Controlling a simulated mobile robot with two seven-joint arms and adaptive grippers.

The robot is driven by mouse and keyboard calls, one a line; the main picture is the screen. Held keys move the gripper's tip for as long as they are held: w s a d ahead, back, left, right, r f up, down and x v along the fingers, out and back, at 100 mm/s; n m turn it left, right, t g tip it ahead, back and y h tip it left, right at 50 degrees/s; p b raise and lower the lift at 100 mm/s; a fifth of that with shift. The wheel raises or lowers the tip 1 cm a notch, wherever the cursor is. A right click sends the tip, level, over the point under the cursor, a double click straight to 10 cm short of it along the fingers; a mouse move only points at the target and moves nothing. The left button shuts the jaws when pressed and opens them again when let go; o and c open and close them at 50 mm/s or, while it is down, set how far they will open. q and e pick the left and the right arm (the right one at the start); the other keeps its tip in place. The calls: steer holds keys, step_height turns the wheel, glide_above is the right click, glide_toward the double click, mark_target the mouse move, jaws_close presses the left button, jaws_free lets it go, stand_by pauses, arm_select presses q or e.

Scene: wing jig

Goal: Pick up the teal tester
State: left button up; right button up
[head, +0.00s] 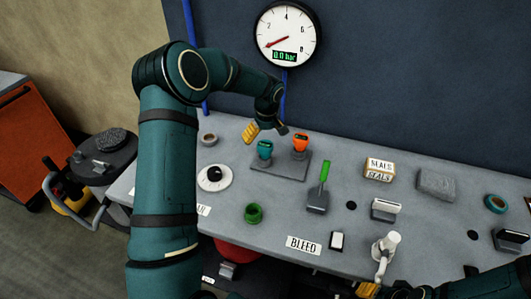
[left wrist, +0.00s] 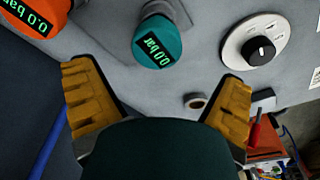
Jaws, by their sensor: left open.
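The teal tester (head: 265,149) stands upright on a grey holder plate (head: 264,167) on the bench, left of an orange tester (head: 300,142). In the left wrist view the teal tester (left wrist: 157,42) shows its display reading 0.0 bar, ahead of and between the fingers, not touching them. The orange tester (left wrist: 36,16) is at the upper left there. My left gripper (head: 266,132) is open and empty, just above and behind the teal tester; its yellow-padded fingers (left wrist: 158,100) are spread wide. Part of my right gripper (head: 368,290) shows at the bottom edge; its jaws are unclear.
A wall gauge (head: 287,33) hangs behind the bench.

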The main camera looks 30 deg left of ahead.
mark_target(265, 144)
arm_select(q)
steer(key=shift+w+a+f+p, duration=0.1)
steer(key=shift+w+f+p, duration=0.1)
steer(key=shift+f, duration=1.55)
steer(key=shift+w+f+p, duration=0.1)
steer(key=shift+f+p, duration=0.05)
steer(key=shift+f, duration=1.55)
steer(key=c, duration=1.3)
